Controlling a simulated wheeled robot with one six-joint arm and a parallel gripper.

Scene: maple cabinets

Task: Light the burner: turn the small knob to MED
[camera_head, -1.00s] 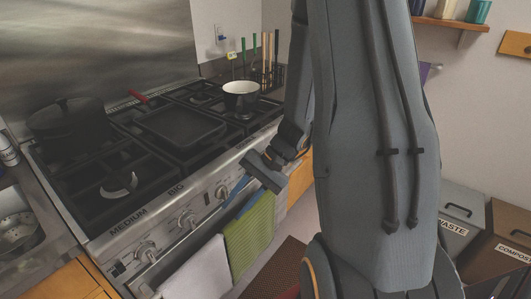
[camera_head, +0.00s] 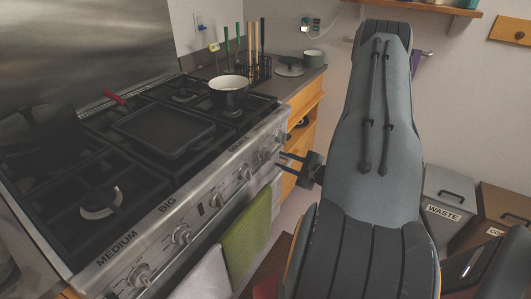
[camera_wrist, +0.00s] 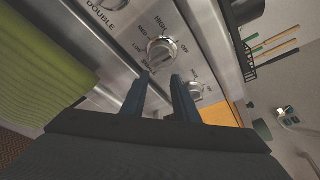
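A round metal stove knob (camera_wrist: 161,51) with HIGH and OFF printed around it shows in the wrist view, just beyond my fingertips. In the head view my gripper (camera_head: 282,161) is in front of the right end of the stove's control panel (camera_head: 205,190).
A green towel (camera_head: 246,230) and a white towel (camera_head: 208,275) hang on the stove front. A white pot (camera_head: 229,92) and a square pan (camera_head: 163,130) with a red handle sit on the grates. Waste bins (camera_head: 447,207) stand at the right.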

